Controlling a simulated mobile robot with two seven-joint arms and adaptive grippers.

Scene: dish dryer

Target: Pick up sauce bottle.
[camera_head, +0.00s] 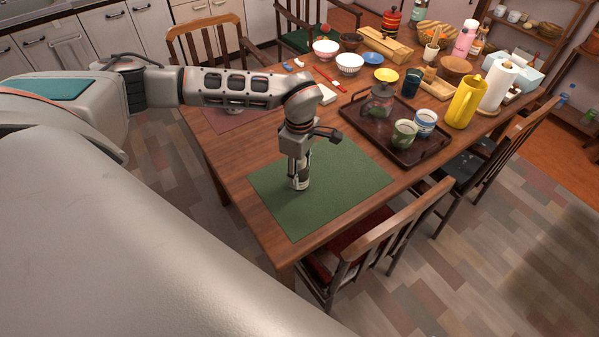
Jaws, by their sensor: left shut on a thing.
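My left gripper (298,178) reaches down over the green placemat (335,200) at the near end of the wooden table. It is shut on a small bottle (301,184), which I take to be the sauce bottle. The bottle looks upright, dark with a pale band, and its upper part is hidden by the gripper. Its base is at or just above the placemat; I cannot tell which. My right gripper is not in view.
A yellow pitcher (463,103), a paper towel roll (498,86) and several bowls stand beyond. A chair (385,235) stands at the near edge. The placemat around the bottle is clear.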

